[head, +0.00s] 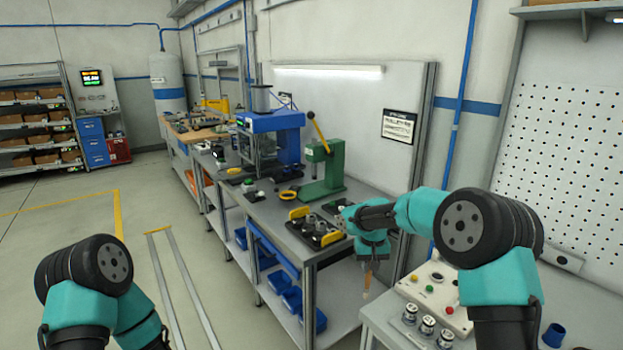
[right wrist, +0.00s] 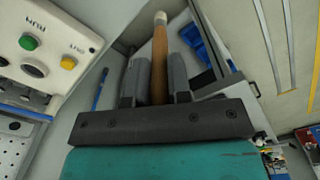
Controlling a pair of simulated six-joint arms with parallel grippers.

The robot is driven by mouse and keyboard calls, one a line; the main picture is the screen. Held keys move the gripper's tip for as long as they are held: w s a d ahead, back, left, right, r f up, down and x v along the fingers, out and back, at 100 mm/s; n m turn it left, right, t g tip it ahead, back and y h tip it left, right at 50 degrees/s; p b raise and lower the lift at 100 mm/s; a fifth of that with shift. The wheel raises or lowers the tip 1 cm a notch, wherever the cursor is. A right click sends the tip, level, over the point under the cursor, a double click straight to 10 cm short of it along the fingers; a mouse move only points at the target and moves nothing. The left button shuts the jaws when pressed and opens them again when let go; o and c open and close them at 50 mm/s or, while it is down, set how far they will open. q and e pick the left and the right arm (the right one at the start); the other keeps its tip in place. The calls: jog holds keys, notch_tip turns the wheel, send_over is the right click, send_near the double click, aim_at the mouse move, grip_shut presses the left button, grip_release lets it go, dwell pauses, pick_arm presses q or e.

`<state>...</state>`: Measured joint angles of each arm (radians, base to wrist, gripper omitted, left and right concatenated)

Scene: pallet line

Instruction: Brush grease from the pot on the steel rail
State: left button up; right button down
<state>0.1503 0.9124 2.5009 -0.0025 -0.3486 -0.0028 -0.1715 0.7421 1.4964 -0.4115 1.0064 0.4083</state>
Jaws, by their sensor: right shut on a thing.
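My right gripper (head: 369,262) is shut on a brush with a wooden handle (head: 367,281). The brush hangs roughly upright, tip down, in the gap between the two benches. In the right wrist view the handle (right wrist: 159,48) runs between the two dark fingers (right wrist: 157,80) and ends in a pale tip. Two long pale steel strips (head: 181,283) lie on the floor at the left, possibly the rail, well away from the brush. A small blue cup (head: 553,335) stands on the right bench; I cannot tell whether it is the grease pot. My left gripper is out of view.
A control box with buttons (head: 436,296) and several small metal-topped jars (head: 428,324) stand on the right bench. The middle bench (head: 265,208) holds a green press (head: 325,165), a blue machine (head: 270,130) and a parts tray (head: 316,230). The floor at the left is open.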

notch_tip(320, 180, up, 11)
jog(key=w+a+n, duration=0.1)
jog(key=a+n, duration=0.1)
jog(key=n, duration=0.5)
jog(key=shift+w+a+r, duration=0.2)
jog(key=shift+a, duration=0.15)
jog(key=shift+d, duration=0.15)
